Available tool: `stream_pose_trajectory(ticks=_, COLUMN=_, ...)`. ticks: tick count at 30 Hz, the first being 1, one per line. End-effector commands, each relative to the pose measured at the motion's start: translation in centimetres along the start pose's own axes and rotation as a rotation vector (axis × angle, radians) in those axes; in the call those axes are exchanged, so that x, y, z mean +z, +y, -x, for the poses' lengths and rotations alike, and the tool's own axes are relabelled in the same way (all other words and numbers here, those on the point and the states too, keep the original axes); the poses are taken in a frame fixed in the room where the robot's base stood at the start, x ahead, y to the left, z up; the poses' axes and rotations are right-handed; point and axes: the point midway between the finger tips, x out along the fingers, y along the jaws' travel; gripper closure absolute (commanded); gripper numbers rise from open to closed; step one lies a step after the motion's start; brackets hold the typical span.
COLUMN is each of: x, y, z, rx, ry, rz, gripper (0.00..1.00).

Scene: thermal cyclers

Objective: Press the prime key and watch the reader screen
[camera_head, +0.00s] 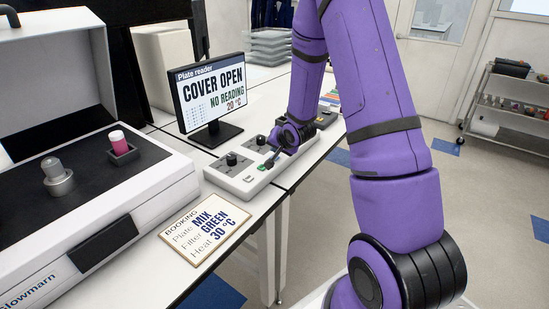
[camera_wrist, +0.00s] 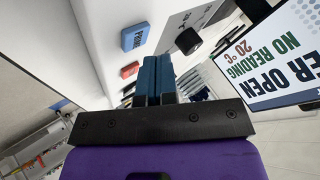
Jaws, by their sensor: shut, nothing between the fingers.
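The prime key (camera_wrist: 135,37) is a blue key marked PRIME on the white control panel, beyond my fingertips in the wrist view. My gripper (camera_wrist: 157,65) is shut and empty, with its two blue fingers together. In the head view my gripper (camera_head: 269,163) is low over the control box (camera_head: 236,180); I cannot tell whether it touches it. The prime key is not clearly seen there. The reader screen (camera_head: 211,92) reads "Plate reader, COVER OPEN, NO READING, 20 °C". Part of the screen also shows in the wrist view (camera_wrist: 270,55).
An orange key (camera_wrist: 130,70) and a black knob (camera_wrist: 188,41) are near the prime key. A booking card (camera_head: 205,228) reads Plate MIX, Filter GREEN, Heat 30 °C.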

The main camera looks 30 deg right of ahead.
Motion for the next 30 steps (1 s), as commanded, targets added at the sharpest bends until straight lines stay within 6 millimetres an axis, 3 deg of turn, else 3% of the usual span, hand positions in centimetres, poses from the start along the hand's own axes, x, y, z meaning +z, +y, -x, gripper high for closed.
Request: stream_pose_trajectory(ticks=30, x=0.41, y=0.42, z=-0.57, rx=0.000, ry=0.001, rz=0.000, gripper=1.00)
